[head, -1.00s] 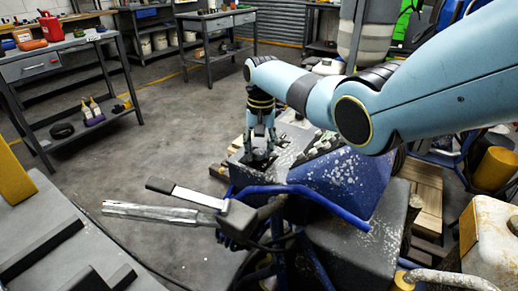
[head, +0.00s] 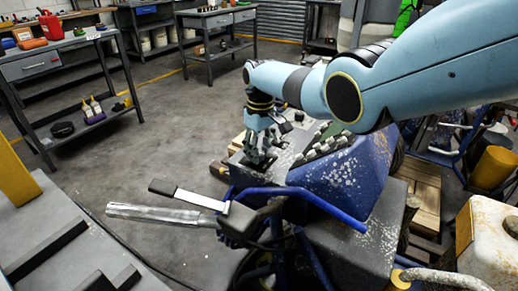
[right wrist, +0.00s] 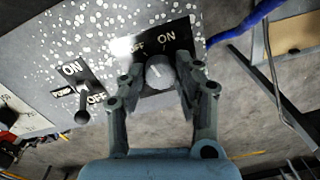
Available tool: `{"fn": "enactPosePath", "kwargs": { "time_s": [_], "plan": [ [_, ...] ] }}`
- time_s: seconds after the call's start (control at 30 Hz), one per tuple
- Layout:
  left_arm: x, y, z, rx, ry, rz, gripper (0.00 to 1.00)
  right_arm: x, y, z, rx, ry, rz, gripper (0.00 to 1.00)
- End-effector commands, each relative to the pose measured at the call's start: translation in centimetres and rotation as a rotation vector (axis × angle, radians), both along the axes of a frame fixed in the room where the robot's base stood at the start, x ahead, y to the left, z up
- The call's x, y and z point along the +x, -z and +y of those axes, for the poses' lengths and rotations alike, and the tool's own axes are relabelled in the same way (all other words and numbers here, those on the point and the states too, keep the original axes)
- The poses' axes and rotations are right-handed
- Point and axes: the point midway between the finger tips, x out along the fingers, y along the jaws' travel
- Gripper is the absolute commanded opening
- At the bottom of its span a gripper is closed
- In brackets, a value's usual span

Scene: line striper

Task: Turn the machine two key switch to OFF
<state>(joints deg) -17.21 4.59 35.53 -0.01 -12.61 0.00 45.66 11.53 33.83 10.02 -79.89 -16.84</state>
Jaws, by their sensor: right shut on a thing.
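The key switch (right wrist: 158,72) is a round grey knob on a black plate marked OFF and ON, on the grey speckled panel (right wrist: 110,22). Its pale mark points up, slightly left, in the right wrist view, toward the space between the two words. My right gripper (right wrist: 158,88) has a finger on each side of the knob and is shut on it. In the head view my right gripper (head: 258,157) comes down on the panel top of the blue machine (head: 345,180), and the knob is hidden there. My left gripper is not in view.
A second switch (right wrist: 82,115) with a ball-ended lever, marked ON and OFF, sits beside the key switch plate. Handlebars with a grey grip (head: 160,214) stick out left of the machine. Workbenches (head: 65,75) stand at the back left, with open floor between.

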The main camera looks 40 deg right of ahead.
Motion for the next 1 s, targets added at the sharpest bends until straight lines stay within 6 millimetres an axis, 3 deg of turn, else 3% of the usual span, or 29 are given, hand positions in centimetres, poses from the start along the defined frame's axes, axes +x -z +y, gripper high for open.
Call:
{"fn": "enactPosePath", "kwargs": {
  "time_s": [0.4,1.0],
  "plan": [
    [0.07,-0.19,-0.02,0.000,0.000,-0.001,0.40,0.11,-0.07,0.06,0.000,-0.266,-0.002,0.00],
    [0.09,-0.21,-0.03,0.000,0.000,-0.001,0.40,0.13,-0.06,0.07,0.001,-0.342,-0.003,0.00]
  ]
}}
